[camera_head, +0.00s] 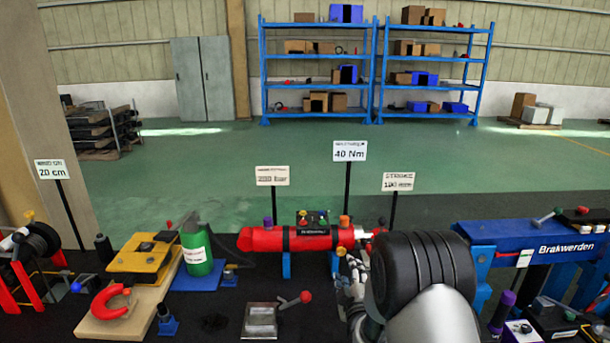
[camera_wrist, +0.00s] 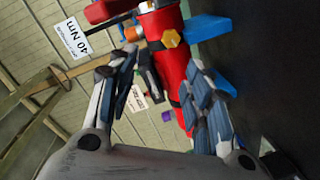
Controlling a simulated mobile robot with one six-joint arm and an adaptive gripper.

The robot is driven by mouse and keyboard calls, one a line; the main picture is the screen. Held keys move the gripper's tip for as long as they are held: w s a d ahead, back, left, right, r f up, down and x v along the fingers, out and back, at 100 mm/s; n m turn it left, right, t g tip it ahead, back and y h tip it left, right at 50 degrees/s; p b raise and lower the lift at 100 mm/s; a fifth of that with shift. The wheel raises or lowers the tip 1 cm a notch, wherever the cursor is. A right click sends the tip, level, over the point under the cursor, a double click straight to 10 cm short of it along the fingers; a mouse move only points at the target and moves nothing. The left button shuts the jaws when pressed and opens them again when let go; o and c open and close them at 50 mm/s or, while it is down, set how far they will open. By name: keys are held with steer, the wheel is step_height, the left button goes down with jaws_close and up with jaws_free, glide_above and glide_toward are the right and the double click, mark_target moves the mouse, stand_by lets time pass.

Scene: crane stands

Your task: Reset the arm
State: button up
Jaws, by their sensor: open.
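My arm fills the lower right of the head view, with a black ribbed joint and a light grey link. My gripper (camera_head: 354,282) shows just left of that joint, near the right end of a red cylinder (camera_head: 265,240) on blue supports. In the wrist view my gripper (camera_wrist: 165,75) has its two fingers spread apart, with nothing held between them. The red cylinder (camera_wrist: 165,35) lies beyond the fingers there, with a yellow knob (camera_wrist: 172,39) on it. I cannot tell whether a finger touches it.
A "40 Nm" sign (camera_head: 350,151) rises behind the cylinder. Blue shelves (camera_head: 320,53) stand far back across open floor.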

steer(key=s+r+m+g, duration=0.6)
steer(key=s+r, duration=0.8)
steer(key=s+r+m+g, duration=0.1)
steer(key=s+m+g, duration=0.4)
steer(key=s, duration=2.6)
steer(key=shift+m+g, duration=0.3)
steer(key=shift+g, duration=0.3)
